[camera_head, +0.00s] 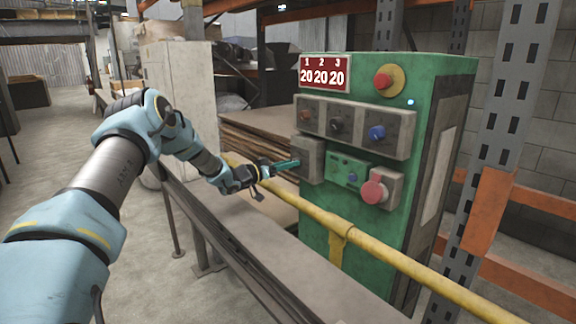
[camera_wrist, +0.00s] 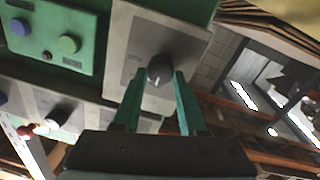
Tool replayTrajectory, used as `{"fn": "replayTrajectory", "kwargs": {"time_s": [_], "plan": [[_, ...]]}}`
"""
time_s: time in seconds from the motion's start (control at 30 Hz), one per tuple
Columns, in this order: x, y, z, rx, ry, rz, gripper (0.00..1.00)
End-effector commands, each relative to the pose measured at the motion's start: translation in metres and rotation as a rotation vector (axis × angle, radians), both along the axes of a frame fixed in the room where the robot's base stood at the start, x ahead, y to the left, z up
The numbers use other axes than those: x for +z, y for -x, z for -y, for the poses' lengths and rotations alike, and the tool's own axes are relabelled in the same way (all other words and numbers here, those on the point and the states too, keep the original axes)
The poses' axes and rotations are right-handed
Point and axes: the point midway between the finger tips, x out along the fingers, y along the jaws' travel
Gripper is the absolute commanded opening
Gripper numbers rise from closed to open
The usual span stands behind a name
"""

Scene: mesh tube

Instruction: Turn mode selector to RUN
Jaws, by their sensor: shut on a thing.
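The mode selector is a dark round knob (camera_wrist: 160,68) with a pale pointer mark. It sits on a grey box (camera_wrist: 128,50) at the left edge of the green control cabinet, and this box also shows in the head view (camera_head: 311,152). My gripper (camera_head: 297,162) reaches the box from the left. In the wrist view its two teal fingers (camera_wrist: 165,76) are shut on the knob, one on each side. The fingers hide the knob in the head view. I cannot read any RUN marking.
The green cabinet (camera_head: 436,90) carries a red counter display (camera_head: 325,72), a red button on yellow (camera_head: 384,81), a row of knobs (camera_head: 340,126) and a large red button (camera_head: 374,191). A yellow rail (camera_head: 392,257) runs in front, below my gripper. Orange racking (camera_head: 488,215) stands right.

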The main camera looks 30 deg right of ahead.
Motion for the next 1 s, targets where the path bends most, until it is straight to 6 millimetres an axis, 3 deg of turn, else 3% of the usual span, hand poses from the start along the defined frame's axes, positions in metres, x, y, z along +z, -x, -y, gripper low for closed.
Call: {"fn": "replayTrajectory", "kwargs": {"time_s": [0.47, 1.0], "plan": [[-0.0035, 0.0005, 0.0002, -0.001, -0.027, 0.146, 0.00], [-0.0041, 0.0030, 0.0010, -0.001, -0.121, 0.633, 0.00]]}}
